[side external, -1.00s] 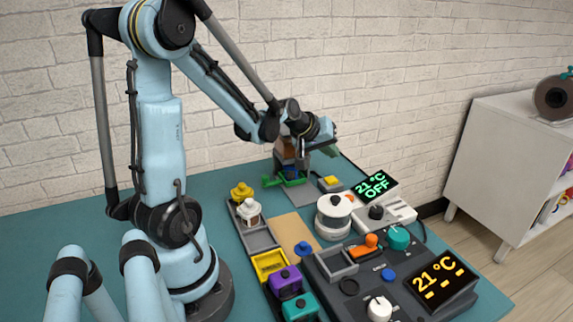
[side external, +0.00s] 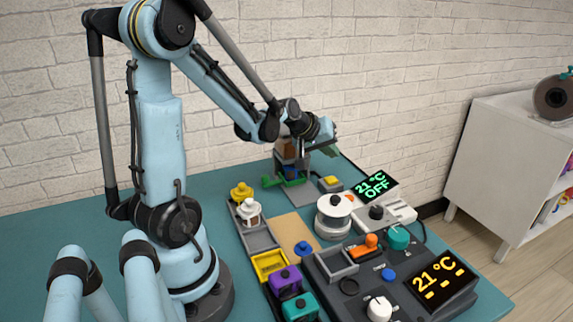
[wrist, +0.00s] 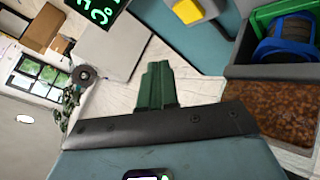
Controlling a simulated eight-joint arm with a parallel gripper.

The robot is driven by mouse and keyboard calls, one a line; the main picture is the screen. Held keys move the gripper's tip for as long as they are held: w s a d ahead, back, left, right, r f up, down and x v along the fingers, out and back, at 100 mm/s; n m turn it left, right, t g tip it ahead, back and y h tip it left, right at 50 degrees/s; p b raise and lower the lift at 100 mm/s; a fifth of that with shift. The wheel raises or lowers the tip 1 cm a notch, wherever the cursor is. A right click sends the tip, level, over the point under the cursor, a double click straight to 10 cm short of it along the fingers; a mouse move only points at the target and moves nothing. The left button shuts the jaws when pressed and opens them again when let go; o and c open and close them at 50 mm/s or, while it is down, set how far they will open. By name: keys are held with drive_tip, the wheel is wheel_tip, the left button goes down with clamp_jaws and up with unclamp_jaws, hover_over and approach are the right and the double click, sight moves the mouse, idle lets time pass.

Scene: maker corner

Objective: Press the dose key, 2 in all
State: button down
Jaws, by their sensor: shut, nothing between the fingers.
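A yellow key (side external: 331,180) sits on a small grey box beside the dispenser (side external: 283,154); no label on it is readable, so I cannot confirm it is the dose key. It also shows at the top of the wrist view (wrist: 187,11). The dispenser has a bin of brown granules (wrist: 275,98), a blue drum (wrist: 285,42) and green parts. My gripper (side external: 331,151) is above and behind the yellow key, apart from it. Its green fingers (wrist: 158,85) are together and empty.
A green-lit display (side external: 375,186) reads 21 °C OFF. The white wall rises behind the teal table.

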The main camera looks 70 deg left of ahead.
sight(328, 180)
wheel_tip(328, 180, up, 4)
drive_tip(key=shift+f, duration=0.1)
idle(0.4)
drive_tip(key=shift+f, duration=0.1)
drive_tip(key=shift+f, duration=4.35)
drive_tip(key=shift+f, duration=0.4)
